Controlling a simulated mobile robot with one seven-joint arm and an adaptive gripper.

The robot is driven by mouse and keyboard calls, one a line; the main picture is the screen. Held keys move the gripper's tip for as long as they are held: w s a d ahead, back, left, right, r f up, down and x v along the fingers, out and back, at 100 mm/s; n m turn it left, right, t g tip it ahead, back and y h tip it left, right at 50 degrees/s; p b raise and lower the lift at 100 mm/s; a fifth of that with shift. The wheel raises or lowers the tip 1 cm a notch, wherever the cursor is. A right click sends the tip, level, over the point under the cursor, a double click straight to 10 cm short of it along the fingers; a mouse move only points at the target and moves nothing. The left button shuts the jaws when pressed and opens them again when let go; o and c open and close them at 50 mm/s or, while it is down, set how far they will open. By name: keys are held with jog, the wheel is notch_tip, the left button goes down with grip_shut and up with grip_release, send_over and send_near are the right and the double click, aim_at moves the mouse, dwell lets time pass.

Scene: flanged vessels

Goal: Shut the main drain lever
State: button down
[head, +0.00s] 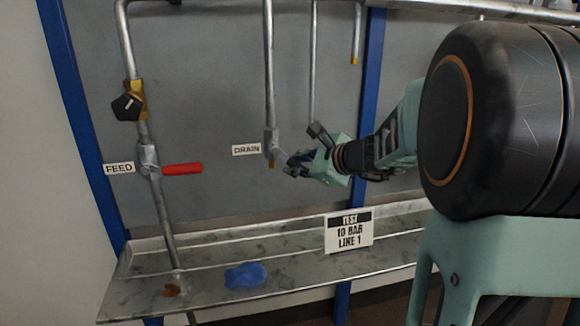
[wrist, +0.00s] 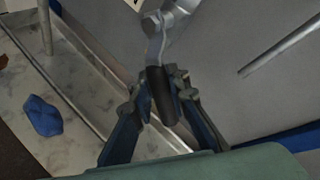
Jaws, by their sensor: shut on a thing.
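The drain valve (head: 271,143) sits low on a vertical grey pipe, beside the DRAIN label (head: 246,150). In the wrist view its lever is a flat metal strip ending in a black grip (wrist: 161,92). My gripper (head: 292,164) comes in from the right in the head view and hides most of the lever. In the wrist view my gripper (wrist: 158,88) has its two fingers on either side of the black grip, shut on it. The lever points out from the valve towards my gripper.
A FEED valve with a red handle (head: 182,169) and a black knob (head: 126,107) are on the left pipe. Below is a metal tray (head: 205,290) with a blue cloth (head: 245,275) and a TEST sign (head: 349,231). Another thin pipe (head: 313,70) hangs close beside my gripper.

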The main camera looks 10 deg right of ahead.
jog(key=r+n+h+p, duration=0.1)
jog(key=d+r+n+h+p, duration=0.1)
jog(key=shift+r+n+g+h, duration=0.3)
jog(key=shift+r+h, duration=0.05)
jog(key=shift+h, duration=0.05)
jog(key=shift+d+r+n+h+p, duration=0.2)
jog(key=shift+r+n+h+p, duration=0.65)
jog(key=shift+p, duration=0.9)
jog(key=shift+f+h, duration=0.1)
jog(key=shift+h, duration=0.25)
jog(key=c, duration=1.8)
grip_release()
jog(key=shift+w+r, duration=0.1)
jog(key=shift+r, duration=1.25)
notch_tip(320, 180, up, 7)
jog(key=shift+r, duration=0.2)
